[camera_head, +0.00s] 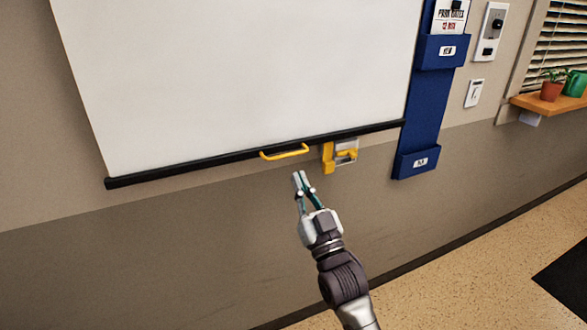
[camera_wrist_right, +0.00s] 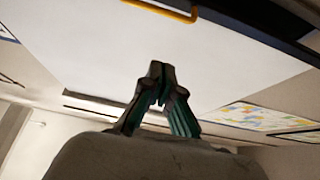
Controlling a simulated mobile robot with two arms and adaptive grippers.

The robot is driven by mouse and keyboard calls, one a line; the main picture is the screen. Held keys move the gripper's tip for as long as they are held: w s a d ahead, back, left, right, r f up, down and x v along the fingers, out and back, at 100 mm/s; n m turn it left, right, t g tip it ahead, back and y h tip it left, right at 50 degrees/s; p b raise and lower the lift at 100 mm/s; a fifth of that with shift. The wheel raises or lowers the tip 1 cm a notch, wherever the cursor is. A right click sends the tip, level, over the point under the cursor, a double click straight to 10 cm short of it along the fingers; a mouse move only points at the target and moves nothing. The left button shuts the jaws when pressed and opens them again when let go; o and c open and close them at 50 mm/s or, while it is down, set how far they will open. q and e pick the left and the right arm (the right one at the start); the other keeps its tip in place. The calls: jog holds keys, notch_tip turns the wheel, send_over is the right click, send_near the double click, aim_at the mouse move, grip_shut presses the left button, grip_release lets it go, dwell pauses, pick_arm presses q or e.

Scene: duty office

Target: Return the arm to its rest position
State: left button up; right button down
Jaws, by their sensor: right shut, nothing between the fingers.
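My right gripper (camera_head: 299,180) is raised in front of the wall, just below the white screen's bottom bar in the head view. Its fingers are shut with nothing between them, and the closed fingertips show in the right wrist view (camera_wrist_right: 160,75). It appears apart from the yellow handle (camera_head: 285,152) and from the yellow latch (camera_head: 328,157) on the wall. My right arm (camera_head: 343,275) reaches up from the bottom of the head view. My left gripper is not in view.
A white pull-down screen (camera_head: 250,75) with a black bottom bar (camera_head: 220,160) hangs on the wall. To its right is a blue wall pocket rack (camera_head: 430,100). Open floor (camera_head: 470,270) lies at lower right, with a dark mat (camera_head: 570,280).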

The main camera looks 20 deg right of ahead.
notch_tip(320, 180, down, 24)
jog(key=w+a+g+p, duration=0.1)
jog(key=a+g, duration=0.1)
jog(key=g, duration=0.4)
jog(key=s+a+f+n+g+y+p, duration=0.1)
jog(key=s+f+g, duration=0.2)
jog(key=f, duration=0.6)
jog(key=s+f+g, duration=0.2)
jog(key=s+f, duration=0.2)
jog(key=f, duration=0.5)
jog(key=s+f+g+p, duration=0.2)
jog(key=s+f+g, duration=0.4)
jog(key=s+f, duration=1.25)
jog(key=s+d+f+g, duration=0.1)
jog(key=s+f+g, duration=0.2)
jog(key=s, duration=0.8)
jog(key=s+d+f+n+g+h, duration=0.1)
jog(key=s+f+g, duration=0.2)
jog(key=s, duration=0.9)
jog(key=shift+s+f, duration=0.25)
jog(key=shift+f, duration=0.15)
